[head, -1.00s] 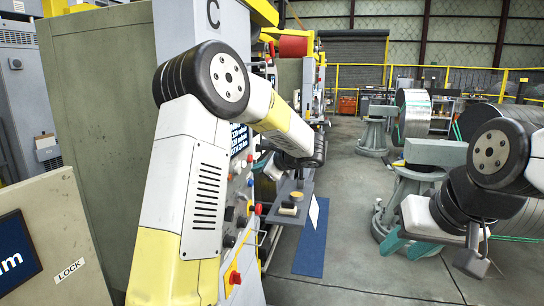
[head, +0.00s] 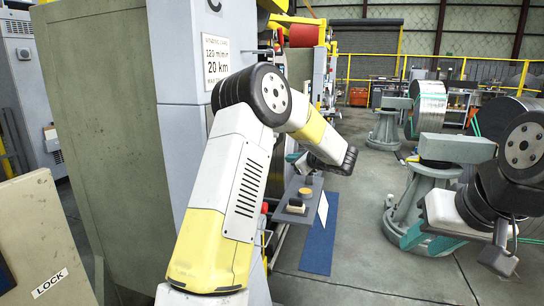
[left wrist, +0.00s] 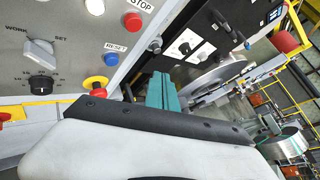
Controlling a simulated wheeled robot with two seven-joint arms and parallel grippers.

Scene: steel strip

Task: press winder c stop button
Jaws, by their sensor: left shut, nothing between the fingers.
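In the left wrist view, a grey control panel (left wrist: 50,72) has a red button (left wrist: 133,22) under a STOP label. Below it is a blue button (left wrist: 111,59) labelled RESET, then a red mushroom button (left wrist: 97,86) on a yellow base. My left gripper (left wrist: 165,92) has its teal fingers together and empty, to the right of the panel buttons and apart from the red button. In the head view my left gripper (head: 293,157) is mostly hidden by my left arm, which also covers the panel's face. My right gripper (head: 428,240) has its teal fingers spread, over the floor at right.
A shelf with dark and yellow round items (head: 294,203) stands beyond my left arm, by a blue mat (head: 320,238). A cabinet marked LOCK (head: 40,235) is at near left. A grey-green stand (head: 415,185) is near my right arm. The floor between is clear.

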